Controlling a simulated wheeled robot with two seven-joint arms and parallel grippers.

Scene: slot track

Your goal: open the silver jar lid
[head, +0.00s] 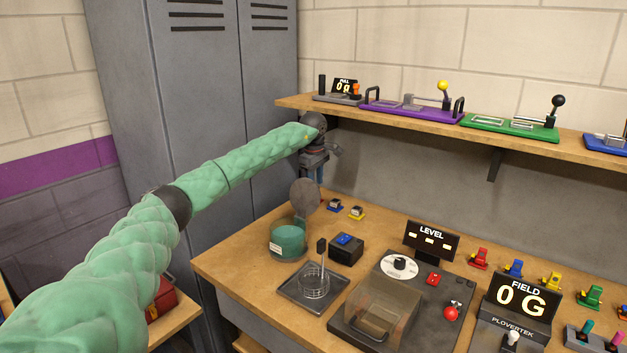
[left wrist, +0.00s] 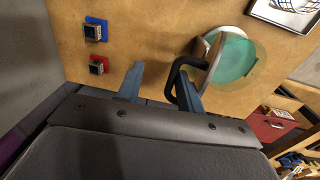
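The jar (head: 288,241) is clear with teal contents and stands at the left of the bench. Its round silver lid (head: 305,196) stands raised, roughly upright, at the jar's back edge. In the left wrist view the jar (left wrist: 238,60) is seen from above, the lid (left wrist: 211,58) nearly edge-on, with a black loop handle (left wrist: 184,64). My left gripper (head: 316,172) is behind and above the lid. Its fingers (left wrist: 158,84) are apart. The right finger seems to reach into the handle's loop; I cannot tell whether it touches. My right gripper is not in view.
A tray with a wire basket (head: 314,282), a black box (head: 346,249) and a clear-covered machine (head: 375,310) stand right of the jar. Small blocks (left wrist: 95,31) sit behind it. A shelf with lever tracks (head: 415,106) runs above. Lockers (head: 215,130) stand at the left.

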